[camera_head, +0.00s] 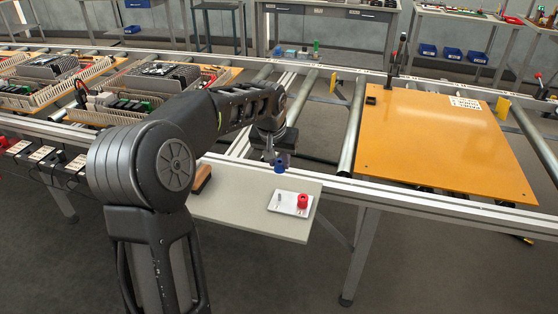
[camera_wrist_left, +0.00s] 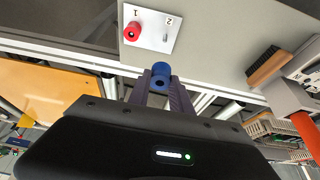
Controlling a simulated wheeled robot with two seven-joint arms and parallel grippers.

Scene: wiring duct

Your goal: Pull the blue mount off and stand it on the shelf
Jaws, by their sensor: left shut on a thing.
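The blue mount (camera_head: 280,163) is held between the fingertips of my left gripper (camera_head: 279,158), above the back part of the pale shelf (camera_head: 240,222). The left wrist view shows the blue mount (camera_wrist_left: 161,72) in the shut fingers (camera_wrist_left: 160,84), with a dark hole facing the camera. A white plate (camera_head: 290,203) lies on the shelf, marked 1 and 2. A red mount (camera_head: 302,200) stands on it at 1, and a thin bare pin (camera_head: 279,196) stands at 2. The blue mount is apart from the plate. My right gripper is in neither view.
A brush with a wooden back (camera_wrist_left: 268,66) lies on the shelf, partly behind my arm in the head view. Metal rails and rollers (camera_head: 352,125) run behind the shelf. An orange board (camera_head: 430,140) lies at the right. The shelf's front middle is clear.

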